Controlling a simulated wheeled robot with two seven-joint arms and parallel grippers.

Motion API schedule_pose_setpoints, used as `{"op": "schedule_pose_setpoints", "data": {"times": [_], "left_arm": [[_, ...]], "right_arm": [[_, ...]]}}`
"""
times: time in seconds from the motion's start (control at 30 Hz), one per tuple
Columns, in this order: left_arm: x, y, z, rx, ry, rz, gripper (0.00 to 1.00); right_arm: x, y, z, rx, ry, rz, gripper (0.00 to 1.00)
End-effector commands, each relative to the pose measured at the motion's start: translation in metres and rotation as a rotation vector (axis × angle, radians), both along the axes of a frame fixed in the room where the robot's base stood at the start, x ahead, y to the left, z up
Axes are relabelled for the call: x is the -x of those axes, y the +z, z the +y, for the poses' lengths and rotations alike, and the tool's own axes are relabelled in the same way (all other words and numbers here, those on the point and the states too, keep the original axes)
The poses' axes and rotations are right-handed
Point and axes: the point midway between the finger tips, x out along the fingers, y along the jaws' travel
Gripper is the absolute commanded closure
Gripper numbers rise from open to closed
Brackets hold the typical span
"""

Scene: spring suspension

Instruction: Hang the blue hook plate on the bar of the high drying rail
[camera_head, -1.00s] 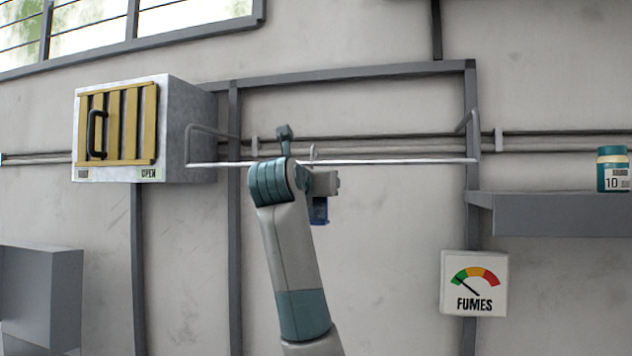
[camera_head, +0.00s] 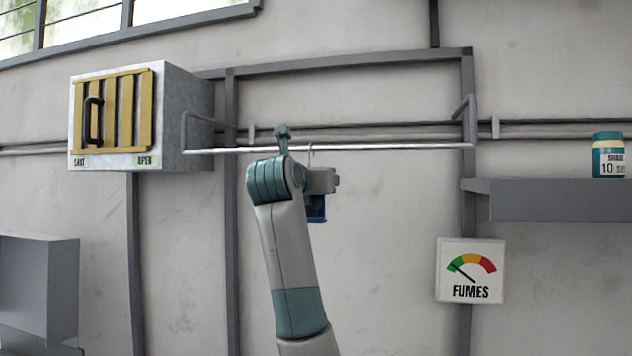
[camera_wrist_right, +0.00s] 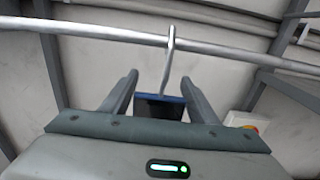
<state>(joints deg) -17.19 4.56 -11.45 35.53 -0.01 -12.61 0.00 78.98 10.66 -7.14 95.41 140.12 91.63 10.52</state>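The blue hook plate (camera_head: 316,208) is at my right gripper (camera_head: 322,182) in the head view, below the bar. The bar of the high drying rail (camera_head: 400,147) runs across the head view. I cannot tell whether the hook's weight rests on it. My left gripper is out of view.
A grey cabinet (camera_head: 190,115) with a yellow slatted door is left of the rail. A shelf (camera_head: 560,200) with a labelled jar (camera_head: 608,155) is at right, above a fumes gauge (camera_head: 470,270). Pipes run along the wall behind the bar.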

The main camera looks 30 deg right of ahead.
Motion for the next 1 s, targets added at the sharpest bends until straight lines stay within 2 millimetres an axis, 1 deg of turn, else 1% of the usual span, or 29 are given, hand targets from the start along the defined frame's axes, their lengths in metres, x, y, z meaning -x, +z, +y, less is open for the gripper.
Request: {"op": "schedule_pose_setpoints", "data": {"times": [0.37,0.57,0.77,1.0], "left_arm": [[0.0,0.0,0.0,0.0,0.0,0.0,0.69],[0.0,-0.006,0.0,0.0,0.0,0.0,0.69],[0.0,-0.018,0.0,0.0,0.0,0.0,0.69],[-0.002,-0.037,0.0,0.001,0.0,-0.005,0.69]], "right_arm": [[0.0,-0.001,0.001,-0.001,0.0,0.001,0.32],[0.006,-0.001,0.009,-0.001,0.003,-0.002,0.32],[0.022,-0.003,0.028,-0.001,0.003,-0.003,0.32],[0.052,-0.004,0.064,-0.002,0.005,-0.004,0.32]]}}
